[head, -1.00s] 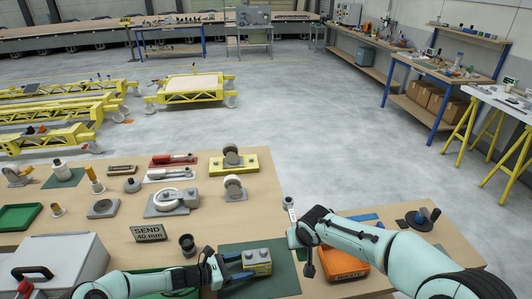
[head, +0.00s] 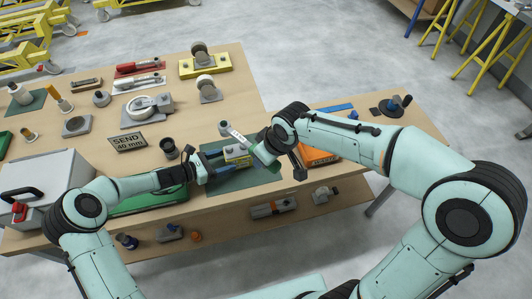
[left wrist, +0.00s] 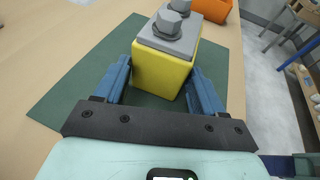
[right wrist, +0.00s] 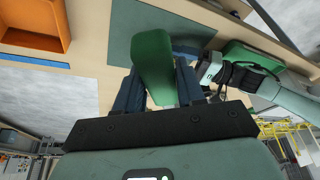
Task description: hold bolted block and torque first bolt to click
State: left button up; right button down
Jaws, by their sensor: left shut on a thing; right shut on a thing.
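A yellow block (head: 238,158) with a grey top stands on the dark green mat (head: 222,184). In the left wrist view the yellow block (left wrist: 161,72) sits between the blue fingers, two grey bolts (left wrist: 170,22) on top. My left gripper (head: 212,160) is shut on it from the left. My right gripper (head: 266,150) is shut on the green handle (head: 263,163) of a wrench; this handle fills the jaws in the right wrist view (right wrist: 153,65). The wrench's pale shaft points up-left to a dark head (head: 225,128) behind the block. Contact with a bolt cannot be told.
An orange tray (head: 318,156) lies right of my right gripper. A sign (head: 128,142) reading "SEND 40 mm", a dark cup (head: 169,149) and a grey box (head: 45,172) stand to the left. Red and white wrenches lie at the back. A lower shelf (head: 225,222) holds several tools.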

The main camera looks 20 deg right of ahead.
notch_tip(320, 180, down, 7)
dwell(0.8)
dwell(1.0)
jog(key=shift+s+a+f+m+h, duration=1.05)
jog(key=shift+a+m, duration=2.15)
jog(key=shift+a, duration=1)
notch_tip(320, 180, up, 6)
jog(key=shift+r+t, duration=0.15)
jog(key=shift+t, duration=0.15)
jog(key=shift+s, duration=0.1)
